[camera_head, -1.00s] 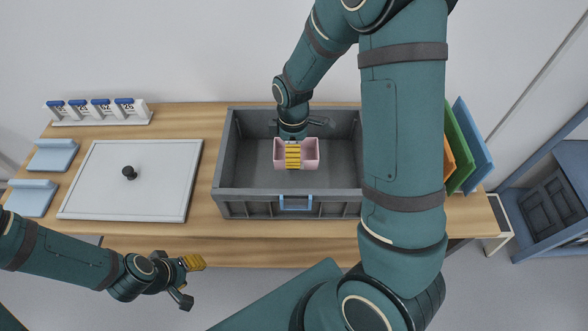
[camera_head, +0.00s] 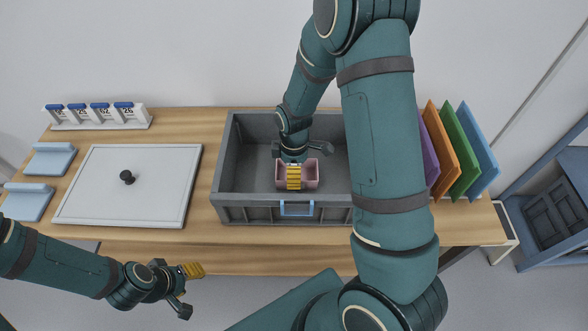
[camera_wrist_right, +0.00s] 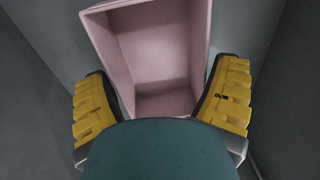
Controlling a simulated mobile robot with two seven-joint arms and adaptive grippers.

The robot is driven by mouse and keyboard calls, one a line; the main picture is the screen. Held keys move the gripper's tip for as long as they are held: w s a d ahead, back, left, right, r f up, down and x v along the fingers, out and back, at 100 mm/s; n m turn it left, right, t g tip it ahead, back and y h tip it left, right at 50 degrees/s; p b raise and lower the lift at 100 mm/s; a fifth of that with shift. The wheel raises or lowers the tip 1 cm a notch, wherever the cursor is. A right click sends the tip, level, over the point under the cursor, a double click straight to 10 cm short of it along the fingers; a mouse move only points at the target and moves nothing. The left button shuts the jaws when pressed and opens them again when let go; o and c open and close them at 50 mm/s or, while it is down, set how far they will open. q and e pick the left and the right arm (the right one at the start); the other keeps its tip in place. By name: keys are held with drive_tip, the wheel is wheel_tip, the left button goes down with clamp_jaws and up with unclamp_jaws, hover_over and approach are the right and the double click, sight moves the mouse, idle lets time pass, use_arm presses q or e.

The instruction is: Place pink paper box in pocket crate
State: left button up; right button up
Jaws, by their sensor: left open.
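The pink paper box (camera_head: 311,174), an open-topped box, is inside the grey pocket crate (camera_head: 240,206), near its front wall and around mid-width. My left gripper (camera_head: 190,285) is open and empty, in front of the table's front edge.
A white board with a black knob (camera_head: 75,213) lies left of the crate. Blue holders (camera_head: 28,203) and a calendar block stand (camera_head: 100,117) are farther left. Colored folders (camera_head: 462,150) stand upright right of the crate. My right arm hides the crate's right end.

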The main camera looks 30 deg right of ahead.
drive_tip(key=shift+r, duration=0.2)
drive_tip(key=r+p, duration=0.1)
drive_tip(key=r, duration=0.3)
drive_tip(key=r+p, duration=0.1)
drive_tip(key=r, duration=0.3)
drive_tip(key=r+p, duration=0.1)
drive_tip(key=r, duration=0.3)
drive_tip(key=shift+w+d, duration=0.15)
drive_tip(key=shift+w, duration=0.1)
drive_tip(key=shift+f, duration=0.1)
